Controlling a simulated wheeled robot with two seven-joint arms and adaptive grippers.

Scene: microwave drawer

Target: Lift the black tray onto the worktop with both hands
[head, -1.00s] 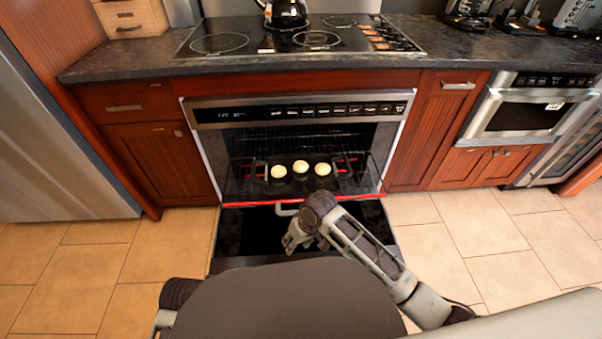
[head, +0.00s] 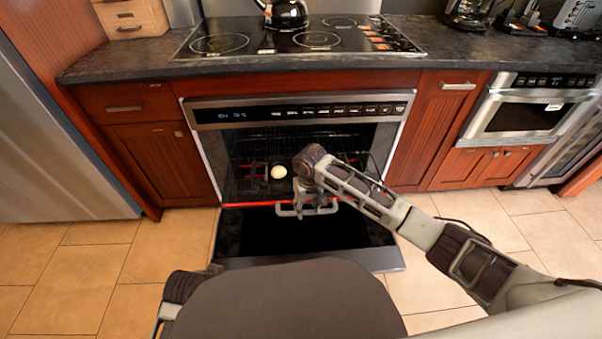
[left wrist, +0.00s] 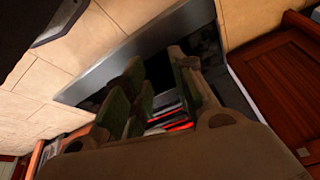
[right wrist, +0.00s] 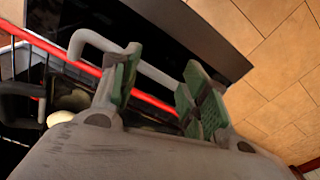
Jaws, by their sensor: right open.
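The black tray (head: 268,180) sits inside the open oven. One pale round bun (head: 278,172) shows on it; my right arm hides the rest of the tray. My right gripper (head: 317,208) is at the front of the oven, by the grey U-shaped handle (head: 285,211) below the red rack edge. In the right wrist view its green-padded fingers (right wrist: 160,90) are apart, with the grey handle (right wrist: 95,42) passing by them. A dark tray handle (right wrist: 18,90) and a bun show at left there. My left gripper (left wrist: 160,88) has its fingers apart and empty.
The oven door (head: 300,240) lies folded down in front. The worktop (head: 120,60) has bare room left of the cooktop (head: 300,38), where a black kettle (head: 285,12) stands. A second oven (head: 525,105) is at right.

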